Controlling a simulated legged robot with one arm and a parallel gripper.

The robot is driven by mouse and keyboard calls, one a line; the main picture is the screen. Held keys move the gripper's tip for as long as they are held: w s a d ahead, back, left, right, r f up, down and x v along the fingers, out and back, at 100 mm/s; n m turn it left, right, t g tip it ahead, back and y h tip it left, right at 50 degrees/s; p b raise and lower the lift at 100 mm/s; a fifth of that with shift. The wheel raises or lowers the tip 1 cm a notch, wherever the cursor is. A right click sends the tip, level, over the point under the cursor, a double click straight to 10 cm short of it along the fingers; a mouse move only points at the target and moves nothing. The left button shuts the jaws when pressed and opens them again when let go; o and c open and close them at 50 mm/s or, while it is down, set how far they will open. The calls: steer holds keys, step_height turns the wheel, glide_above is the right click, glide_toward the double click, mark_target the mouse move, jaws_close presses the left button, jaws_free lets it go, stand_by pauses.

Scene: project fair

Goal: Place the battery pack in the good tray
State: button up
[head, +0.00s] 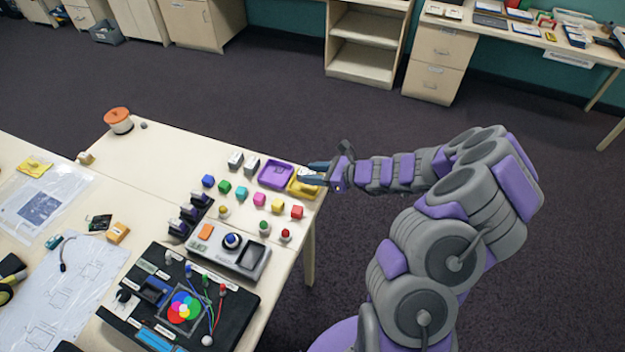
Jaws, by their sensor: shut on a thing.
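My gripper (318,175) reaches over the table's right end and is shut on a small pale grey block (311,180), which looks like the battery pack. The fingers partly hide this block. It is at the yellow tray (293,190); I cannot tell whether it touches the tray floor. A purple tray (276,174) lies just left of the yellow one and looks empty. No label shows which of the two is the good tray.
Two grey-white blocks (244,163) stand left of the purple tray. Several coloured cubes (241,193) are in front of the trays. A grey button panel (228,250) and a black wired board (180,305) are nearer. An orange-topped pot (118,120) is at far left.

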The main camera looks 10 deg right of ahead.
steer(key=shift+w+a, duration=0.15)
steer(key=shift+w, duration=0.3)
steer(key=f, duration=0.2)
steer(key=f+b, duration=0.1)
steer(key=shift+d+f, duration=0.2)
steer(key=shift+f, duration=0.15)
steer(key=shift+r, duration=0.1)
steer(key=shift+a, duration=0.1)
steer(key=o, duration=0.8)
